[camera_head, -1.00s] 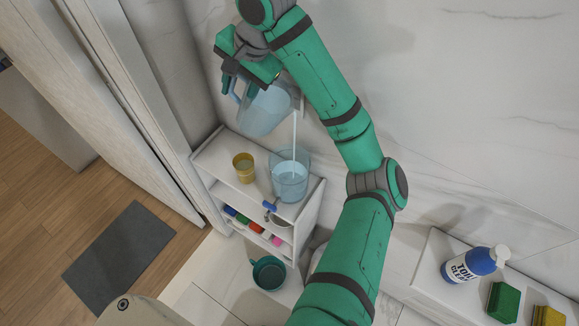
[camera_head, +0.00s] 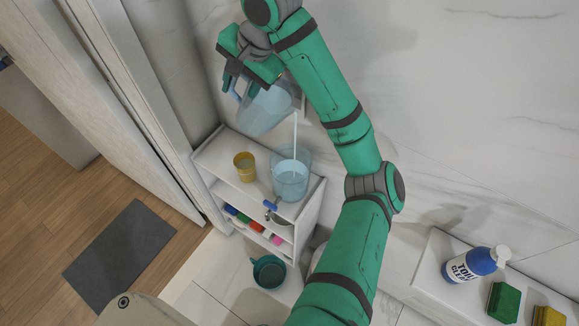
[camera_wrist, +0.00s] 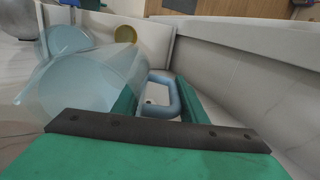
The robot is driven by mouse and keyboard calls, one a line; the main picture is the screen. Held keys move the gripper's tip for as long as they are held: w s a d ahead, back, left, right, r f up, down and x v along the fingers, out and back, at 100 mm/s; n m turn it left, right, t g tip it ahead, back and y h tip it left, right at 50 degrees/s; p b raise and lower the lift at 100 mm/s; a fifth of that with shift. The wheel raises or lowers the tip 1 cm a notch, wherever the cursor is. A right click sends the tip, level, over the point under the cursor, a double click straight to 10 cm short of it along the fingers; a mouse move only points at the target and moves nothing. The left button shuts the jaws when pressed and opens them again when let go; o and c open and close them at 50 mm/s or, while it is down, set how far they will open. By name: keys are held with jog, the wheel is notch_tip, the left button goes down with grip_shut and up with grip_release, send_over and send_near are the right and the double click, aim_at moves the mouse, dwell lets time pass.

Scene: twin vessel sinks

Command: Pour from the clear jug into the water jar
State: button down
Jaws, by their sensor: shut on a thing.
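The clear jug (camera_head: 265,108) is tilted in the air above the shelf, its mouth toward the right. My gripper (camera_head: 240,84) is shut on its blue handle; the handle (camera_wrist: 172,92) shows between the fingers in the wrist view. A pale stream (camera_head: 295,133) falls from the jug's mouth into the water jar (camera_head: 290,181). The water jar is a clear bluish vessel with a blue tap, upright on the white shelf top, and holds water. It also shows in the wrist view (camera_wrist: 68,40), behind the jug.
A yellow cup (camera_head: 244,167) stands left of the jar on the white shelf (camera_head: 222,148). A teal pot (camera_head: 269,272) sits on the floor below. A blue bottle (camera_head: 470,264) and sponges (camera_head: 504,302) are on a ledge at right. A wall rises behind the shelf.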

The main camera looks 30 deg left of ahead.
jog(key=shift+d, duration=0.1)
dwell(0.3)
jog(key=shift+r+p, duration=0.1)
jog(key=shift+p, duration=0.25)
dwell(0.4)
jog(key=shift+y, duration=0.3)
dwell(0.3)
jog(key=shift+s+r+p, duration=0.1)
jog(key=shift+p, duration=0.35)
dwell(0.4)
dwell(0.5)
